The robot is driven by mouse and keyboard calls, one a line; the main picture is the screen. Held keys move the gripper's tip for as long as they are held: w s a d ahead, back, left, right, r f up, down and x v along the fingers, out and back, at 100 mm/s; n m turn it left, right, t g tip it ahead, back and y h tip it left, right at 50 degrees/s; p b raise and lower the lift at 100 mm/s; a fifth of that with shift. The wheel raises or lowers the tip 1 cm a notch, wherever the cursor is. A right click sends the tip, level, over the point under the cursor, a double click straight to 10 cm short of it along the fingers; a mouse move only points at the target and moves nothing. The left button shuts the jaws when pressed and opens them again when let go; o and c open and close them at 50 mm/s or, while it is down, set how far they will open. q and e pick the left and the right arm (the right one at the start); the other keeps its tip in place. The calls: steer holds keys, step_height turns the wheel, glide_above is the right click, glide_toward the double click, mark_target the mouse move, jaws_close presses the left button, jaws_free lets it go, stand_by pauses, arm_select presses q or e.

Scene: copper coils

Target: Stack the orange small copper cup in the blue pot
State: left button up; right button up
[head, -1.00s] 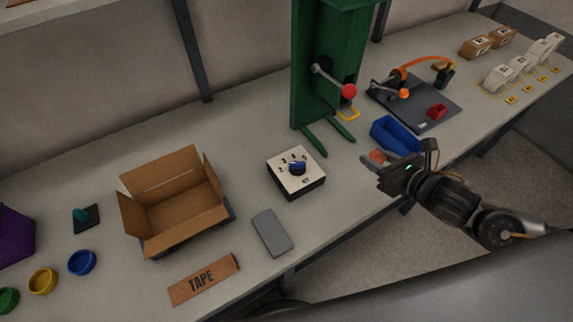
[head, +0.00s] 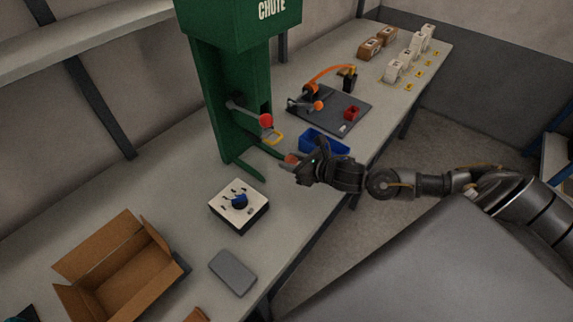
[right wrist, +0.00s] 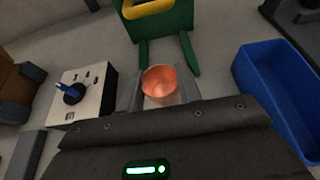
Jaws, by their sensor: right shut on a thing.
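The small orange copper cup (right wrist: 160,82) is between the fingers of my right gripper (right wrist: 159,92) in the right wrist view, its open mouth showing. In the head view my right gripper (head: 290,162) is shut on the cup (head: 292,158), near the bench's front edge. I cannot tell whether the cup touches the bench. No round blue pot is in view now. A blue rectangular bin (head: 326,144) lies just beyond the gripper and also shows at the right of the right wrist view (right wrist: 270,80). My left gripper is not in view.
A green chute stand (head: 225,100) with a red-knobbed lever rises behind the gripper. A dial box (head: 226,216), a grey slab (head: 232,272) and an open cardboard box (head: 112,262) are to the left. A dark board (head: 338,100) with tools lies farther back.

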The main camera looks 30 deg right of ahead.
mark_target(287, 176)
steer(key=w+f, duration=0.1)
steer(key=f, duration=0.1)
steer(key=w+f, duration=0.1)
steer(key=w, duration=0.1)
steer(key=shift+d+f+p, duration=0.2)
steer(key=shift+f+p, duration=0.1)
steer(key=shift+f, duration=0.1)
step_height(287, 176, down, 3)
steer(key=shift+w+r+p, duration=0.1)
steer(key=shift+p, duration=0.7)
steer(key=shift+f, duration=0.25)
steer(key=shift+f+b, duration=0.15)
steer(key=shift+b, duration=0.15)
steer(key=o, duration=1)
steer(key=shift+c, duration=0.2)
